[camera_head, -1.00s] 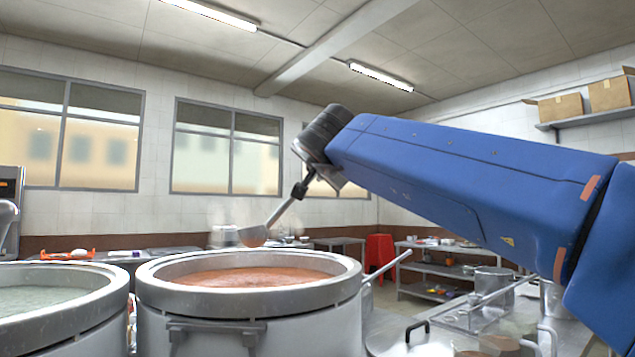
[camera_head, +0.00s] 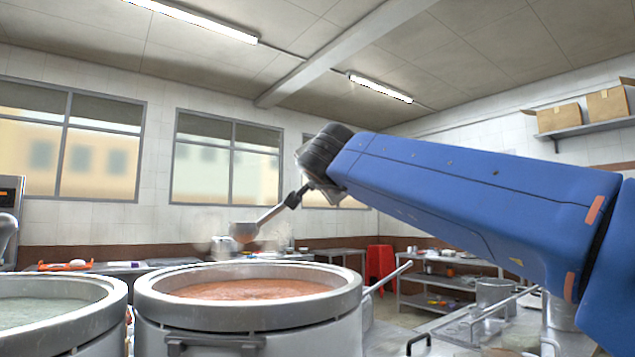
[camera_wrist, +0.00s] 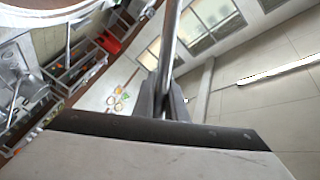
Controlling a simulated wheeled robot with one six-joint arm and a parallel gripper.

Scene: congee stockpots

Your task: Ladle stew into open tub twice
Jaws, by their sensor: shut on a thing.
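A large metal stockpot (camera_head: 155,313) holds reddish-orange stew (camera_head: 245,289) in the middle left of the head view. My gripper (camera_head: 297,196) is above and behind the pot's right part. It is shut on the handle of a metal ladle (camera_head: 268,215). The ladle's bowl (camera_head: 243,231) hangs above the pot's far rim, clear of the stew. What the bowl holds cannot be seen. In the wrist view the ladle handle (camera_wrist: 171,45) runs up from between my gripper's fingers (camera_wrist: 164,104). I cannot make out an open tub with certainty.
A second pot (camera_head: 112,312) with pale greenish liquid stands close at the left. A counter (camera_head: 165,263) runs along the back wall. A red stool (camera_head: 380,262) and a metal shelf rack (camera_head: 440,283) stand behind at the right.

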